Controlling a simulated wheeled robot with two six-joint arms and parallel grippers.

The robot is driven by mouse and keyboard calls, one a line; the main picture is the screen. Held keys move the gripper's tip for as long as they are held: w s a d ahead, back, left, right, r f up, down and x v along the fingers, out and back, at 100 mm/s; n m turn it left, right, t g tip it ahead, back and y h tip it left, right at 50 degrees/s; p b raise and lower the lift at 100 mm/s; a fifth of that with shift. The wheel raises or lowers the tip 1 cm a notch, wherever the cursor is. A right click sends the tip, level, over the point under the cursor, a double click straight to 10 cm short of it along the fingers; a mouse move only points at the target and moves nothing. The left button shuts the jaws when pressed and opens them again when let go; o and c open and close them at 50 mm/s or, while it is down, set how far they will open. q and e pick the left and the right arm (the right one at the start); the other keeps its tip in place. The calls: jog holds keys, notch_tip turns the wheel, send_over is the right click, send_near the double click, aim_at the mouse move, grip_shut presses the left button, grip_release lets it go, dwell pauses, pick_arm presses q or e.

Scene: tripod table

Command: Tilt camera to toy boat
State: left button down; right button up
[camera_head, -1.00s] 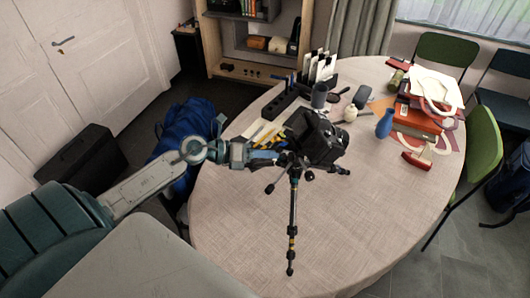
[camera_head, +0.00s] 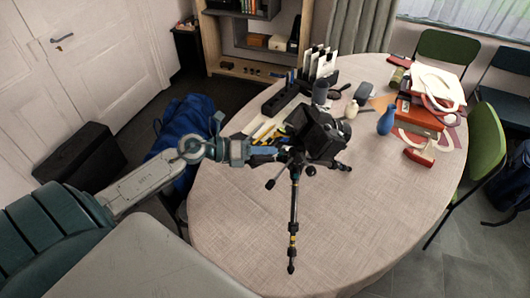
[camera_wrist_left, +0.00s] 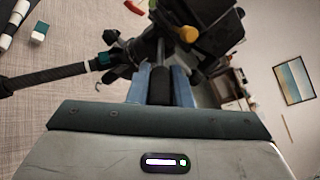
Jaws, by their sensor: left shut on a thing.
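A black camera (camera_head: 318,136) sits on a small black tripod (camera_head: 293,215) standing on the round table. The camera leans to one side; its lens direction is hard to tell. My left gripper (camera_head: 268,154) is beside the tripod head, left of the camera. In the left wrist view its blue fingers (camera_wrist_left: 160,88) are shut on the dark tripod handle (camera_wrist_left: 161,62), with the camera (camera_wrist_left: 205,25) above. A small red-and-white object (camera_head: 419,157) lies at the table's right; it may be the toy boat, but I cannot tell. My right gripper is not in view.
A black organizer (camera_head: 285,97) and cards (camera_head: 322,65) stand behind.

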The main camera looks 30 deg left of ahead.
pick_arm(q)
jog(key=c, duration=1.3)
grip_release()
jog(key=shift+b+v, duration=0.45)
jog(key=shift+v, duration=0.75)
jog(key=p+v, duration=0.7)
jog(key=v, duration=0.1)
jog(key=shift+a, duration=0.2)
jog(key=shift+s, duration=0.15)
